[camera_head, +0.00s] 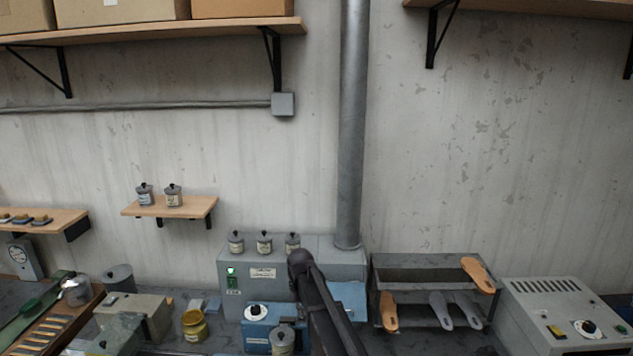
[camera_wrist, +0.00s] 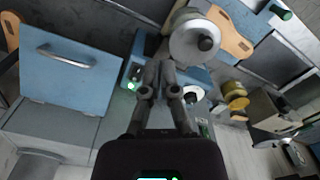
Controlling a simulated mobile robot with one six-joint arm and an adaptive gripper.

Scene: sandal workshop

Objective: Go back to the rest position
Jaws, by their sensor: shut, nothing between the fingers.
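My gripper (camera_wrist: 163,70) shows in the wrist view with its two dark fingers shut and nothing between them. It is pointed over the workbench, and its tips appear just beside a grey lidded pot (camera_wrist: 195,40). I cannot tell how far above the pot they are. In the head view my dark arm rises from the bottom centre, in front of the grey machine (camera_head: 235,255) with the green light. The fingers cannot be made out there.
Soles lie on a grey rack (camera_head: 420,262) right of my arm. A blue unit (camera_head: 257,337) and a yellow tin (camera_head: 195,325) stand to its left. A grey control box (camera_head: 560,305) is at the right. A vertical pipe (camera_head: 353,120) runs up the wall. Open air lies above the bench.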

